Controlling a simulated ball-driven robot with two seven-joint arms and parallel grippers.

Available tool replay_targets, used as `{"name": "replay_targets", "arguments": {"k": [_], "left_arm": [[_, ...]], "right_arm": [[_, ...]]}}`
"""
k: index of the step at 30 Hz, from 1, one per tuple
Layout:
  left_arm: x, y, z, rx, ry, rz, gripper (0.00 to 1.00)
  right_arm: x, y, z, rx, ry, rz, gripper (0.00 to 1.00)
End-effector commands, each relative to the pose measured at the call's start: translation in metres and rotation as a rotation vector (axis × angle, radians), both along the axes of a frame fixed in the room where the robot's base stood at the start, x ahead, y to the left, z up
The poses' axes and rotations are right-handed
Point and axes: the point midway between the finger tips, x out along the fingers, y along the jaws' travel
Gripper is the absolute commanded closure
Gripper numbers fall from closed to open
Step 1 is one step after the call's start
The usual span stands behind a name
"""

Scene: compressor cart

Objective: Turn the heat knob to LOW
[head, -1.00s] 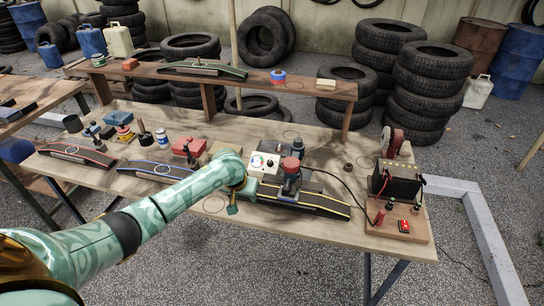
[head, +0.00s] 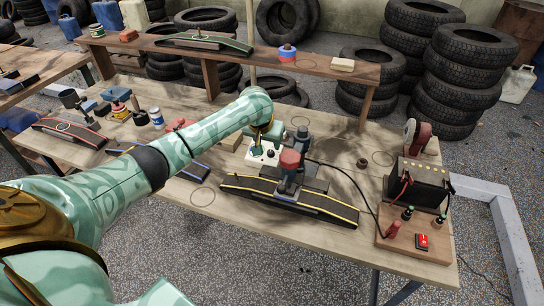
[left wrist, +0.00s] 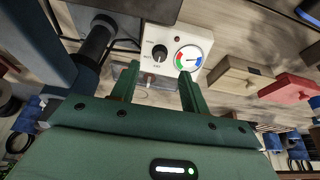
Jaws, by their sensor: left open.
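The white control box (head: 270,158) stands on the workbench, partly hidden behind my left arm and gripper in the head view. In the left wrist view its white face (left wrist: 153,35) carries a black knob (left wrist: 160,52), a round gauge (left wrist: 188,57) with coloured bands and a small red lamp. Small lettering beside the knob is too small to read surely, and I cannot tell the knob's setting. My left gripper (head: 258,142) is above the box. In the wrist view its green fingers (left wrist: 158,82) are open, apart and empty, with the knob beyond and between them.
A red-topped press (head: 291,165) on a black yellow-edged strip (head: 325,205) stands close beside the box. A battery (head: 420,183) on a wooden board is at the right. A raised shelf (head: 330,72) runs along the back.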

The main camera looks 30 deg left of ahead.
Motion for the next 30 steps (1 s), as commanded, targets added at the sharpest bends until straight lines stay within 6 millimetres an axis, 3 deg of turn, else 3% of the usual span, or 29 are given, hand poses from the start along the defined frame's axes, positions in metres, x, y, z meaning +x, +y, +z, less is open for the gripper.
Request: {"name": "replay_targets", "arguments": {"k": [1, 7, 20, 25, 30], "left_arm": [[0.005, 0.001, -0.020, -0.001, 0.004, 0.000, 0.55], [0.018, 0.004, -0.049, -0.001, 0.002, 0.001, 0.55], [0.023, 0.005, -0.055, 0.000, -0.002, 0.000, 0.55], [0.023, 0.005, -0.055, 0.000, -0.002, 0.000, 0.96], [0.023, 0.005, -0.055, 0.001, -0.001, -0.002, 0.99]], "right_arm": [[0.000, 0.000, -0.014, 0.001, 0.003, 0.000, 0.64], [0.000, -0.001, -0.034, -0.001, 0.009, 0.001, 0.64], [-0.004, -0.007, -0.038, -0.008, 0.014, 0.002, 0.64], [-0.004, -0.008, -0.038, -0.009, 0.016, 0.001, 0.64], [-0.005, -0.008, -0.038, -0.010, 0.016, 0.001, 0.64]]}}
